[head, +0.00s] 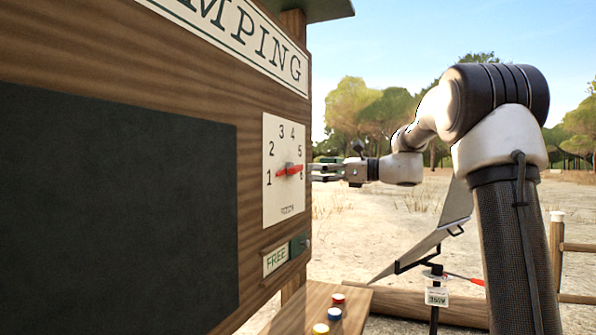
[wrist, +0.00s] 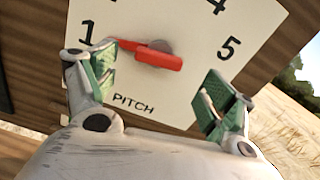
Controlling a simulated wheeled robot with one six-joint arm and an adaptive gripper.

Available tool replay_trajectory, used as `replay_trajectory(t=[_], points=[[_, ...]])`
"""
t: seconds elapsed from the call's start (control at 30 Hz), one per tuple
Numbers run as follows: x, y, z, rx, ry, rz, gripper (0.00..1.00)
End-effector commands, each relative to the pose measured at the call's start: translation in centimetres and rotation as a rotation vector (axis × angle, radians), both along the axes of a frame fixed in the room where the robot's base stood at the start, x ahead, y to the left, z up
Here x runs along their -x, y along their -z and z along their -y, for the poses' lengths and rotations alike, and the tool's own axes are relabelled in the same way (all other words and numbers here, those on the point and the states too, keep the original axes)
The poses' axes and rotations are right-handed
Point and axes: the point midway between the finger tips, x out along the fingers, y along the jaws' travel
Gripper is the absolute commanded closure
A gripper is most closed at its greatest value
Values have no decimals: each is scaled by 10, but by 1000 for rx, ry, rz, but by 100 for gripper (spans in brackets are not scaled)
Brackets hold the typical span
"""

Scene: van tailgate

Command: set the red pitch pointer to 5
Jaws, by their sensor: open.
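The pitch dial is a pale plate (head: 285,205) with the numbers 1 to 6, on the wooden board. Its red pointer (head: 283,172) lies almost level across a grey hub. In the wrist view the pointer (wrist: 150,56) has its narrow end toward 1 and its broad end toward the lower right; the 6 is hidden there. My gripper (head: 317,172) is at the right edge of the dial in the head view. In the wrist view my gripper (wrist: 158,88) is open and empty, its green-padded fingers apart in front of the plate, with the pointer between and beyond them.
A FREE sign with a dark slider (head: 299,244) is below the dial. A wooden ledge (head: 315,310) with several coloured pegs is at the bottom. A dark panel (head: 115,190) fills the board's left. A tilted grey panel (head: 430,235) stands behind my arm. Open ground lies right of the board.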

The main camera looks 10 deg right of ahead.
Motion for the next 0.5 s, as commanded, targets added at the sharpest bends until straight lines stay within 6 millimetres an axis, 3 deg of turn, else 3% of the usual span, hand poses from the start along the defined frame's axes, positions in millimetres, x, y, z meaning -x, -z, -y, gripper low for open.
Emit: replay_trajectory(t=[0.3,0.5], points=[[-30,1,-43,3,-3,0,16],[-39,1,-56,3,-1,0,16]])
